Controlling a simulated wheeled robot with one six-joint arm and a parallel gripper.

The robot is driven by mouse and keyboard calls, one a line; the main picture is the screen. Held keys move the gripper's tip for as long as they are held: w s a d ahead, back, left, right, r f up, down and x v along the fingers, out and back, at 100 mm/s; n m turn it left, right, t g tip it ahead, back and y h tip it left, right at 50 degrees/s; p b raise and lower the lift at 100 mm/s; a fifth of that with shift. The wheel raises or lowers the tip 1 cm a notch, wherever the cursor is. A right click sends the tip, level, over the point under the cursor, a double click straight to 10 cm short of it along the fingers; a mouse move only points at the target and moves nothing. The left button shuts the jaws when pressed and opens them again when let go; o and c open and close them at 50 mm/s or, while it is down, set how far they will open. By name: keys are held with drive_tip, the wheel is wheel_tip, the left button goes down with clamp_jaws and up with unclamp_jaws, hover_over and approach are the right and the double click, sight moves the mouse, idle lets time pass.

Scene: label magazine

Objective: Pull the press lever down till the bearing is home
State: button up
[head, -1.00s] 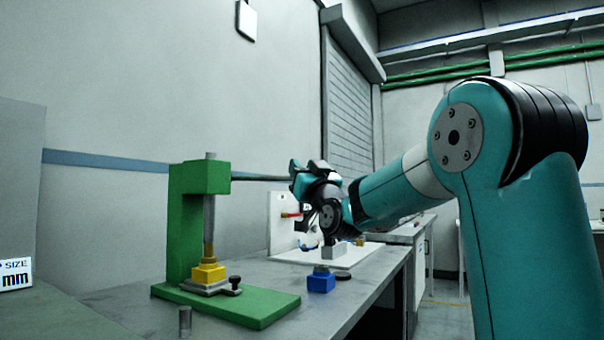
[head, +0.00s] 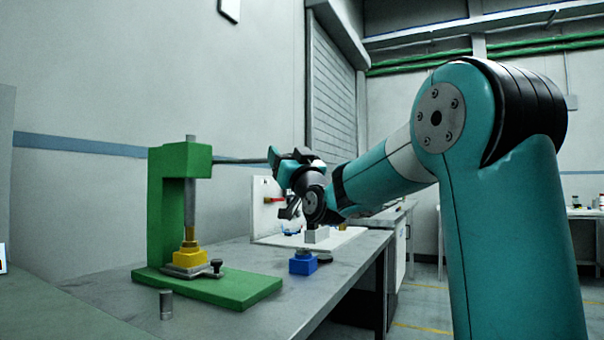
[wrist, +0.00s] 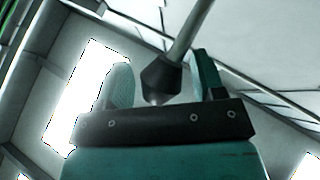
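The green press (head: 160,215) stands on the bench at the left. Its grey ram (head: 190,208) reaches down to a brass-coloured piece (head: 189,246) on a yellow block (head: 187,258). I cannot tell which part is the bearing or how deep it sits. The press lever (head: 238,161) runs about level from the press head to the right, to my gripper (head: 285,160).
A blue block (head: 303,265) stands right of the press base, near the bench's front edge. A small grey cylinder (head: 166,304) stands in front of the press. A white board (head: 268,205) with a grey block (head: 317,235) is behind my gripper.

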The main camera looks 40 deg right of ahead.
drive_tip(key=b+v, duration=0.7)
drive_tip(key=v, duration=1)
drive_tip(key=shift+b, duration=0.35)
drive_tip(key=shift+r, duration=0.1)
